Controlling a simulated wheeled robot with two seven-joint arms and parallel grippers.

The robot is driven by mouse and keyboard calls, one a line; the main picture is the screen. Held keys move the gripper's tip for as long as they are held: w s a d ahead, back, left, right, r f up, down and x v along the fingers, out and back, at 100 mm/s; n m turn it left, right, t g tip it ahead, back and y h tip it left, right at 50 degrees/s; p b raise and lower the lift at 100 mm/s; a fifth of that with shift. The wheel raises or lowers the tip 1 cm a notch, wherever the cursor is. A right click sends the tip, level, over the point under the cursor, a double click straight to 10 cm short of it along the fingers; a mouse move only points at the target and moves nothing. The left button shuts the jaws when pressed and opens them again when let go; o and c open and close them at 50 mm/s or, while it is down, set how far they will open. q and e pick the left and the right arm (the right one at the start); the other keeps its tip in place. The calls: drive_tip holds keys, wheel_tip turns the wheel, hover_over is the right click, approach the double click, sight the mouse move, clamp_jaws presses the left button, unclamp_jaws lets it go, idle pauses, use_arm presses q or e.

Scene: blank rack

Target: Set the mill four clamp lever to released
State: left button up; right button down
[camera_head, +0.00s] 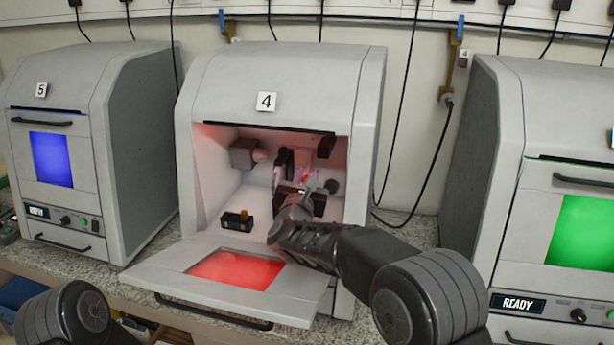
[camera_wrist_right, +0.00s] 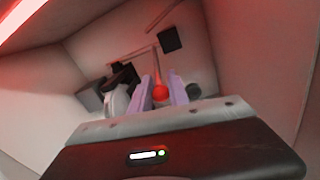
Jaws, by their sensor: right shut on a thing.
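Mill four (camera_head: 270,75) stands in the middle of the head view with its front door (camera_head: 165,270) folded down and its chamber lit red. My right gripper (camera_head: 305,177) reaches into the chamber over the door. In the right wrist view its two pale purple fingers (camera_wrist_right: 162,90) are shut on the red ball knob (camera_wrist_right: 160,92) of the clamp lever. The lever's thin stem (camera_wrist_right: 156,62) runs up from the knob in that view. The red lever (camera_head: 308,165) also shows in the head view; its base is partly hidden. My left gripper is out of view.
A small dark block with a brass-coloured part (camera_head: 237,221) sits on the chamber floor at left. A grey cylinder housing (camera_head: 243,153) is on the left inside wall. Mill five (camera_head: 50,110) stands at left, and another mill reading READY (camera_head: 560,110) at right.

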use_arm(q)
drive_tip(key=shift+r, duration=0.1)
use_arm(e)
drive_tip(key=shift+r, duration=0.15)
idle(0.7)
